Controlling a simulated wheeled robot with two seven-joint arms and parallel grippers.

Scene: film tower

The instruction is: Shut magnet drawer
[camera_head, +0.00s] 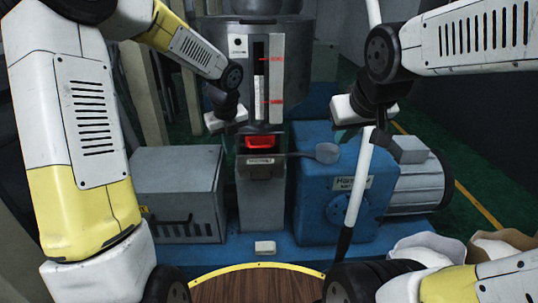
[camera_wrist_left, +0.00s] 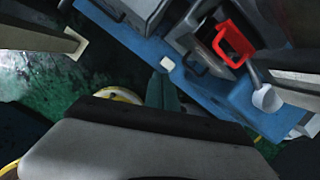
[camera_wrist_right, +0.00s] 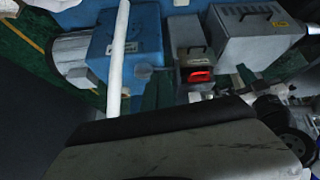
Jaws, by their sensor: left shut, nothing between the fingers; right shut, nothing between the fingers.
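The magnet drawer seems to be the labelled grey front (camera_head: 262,172) on the narrow grey housing in the middle. A red rectangular part (camera_head: 260,142) shows just above and behind the label. In the left wrist view this red part (camera_wrist_left: 236,42) looks like a frame around a dark opening. The right wrist view shows a handle on the grey front (camera_wrist_right: 197,52). I cannot tell exactly how far the drawer stands out. My left gripper (camera_head: 229,138) is shut and empty, left of the red part. My right gripper (camera_head: 340,136) is shut and empty, to its right, apart from the drawer.
A blue machine (camera_head: 318,200) with a grey motor stands right, a grey cabinet (camera_head: 178,190) left. A white pole (camera_head: 361,185) rises before the blue machine. A round wooden table (camera_head: 255,287) lies in front.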

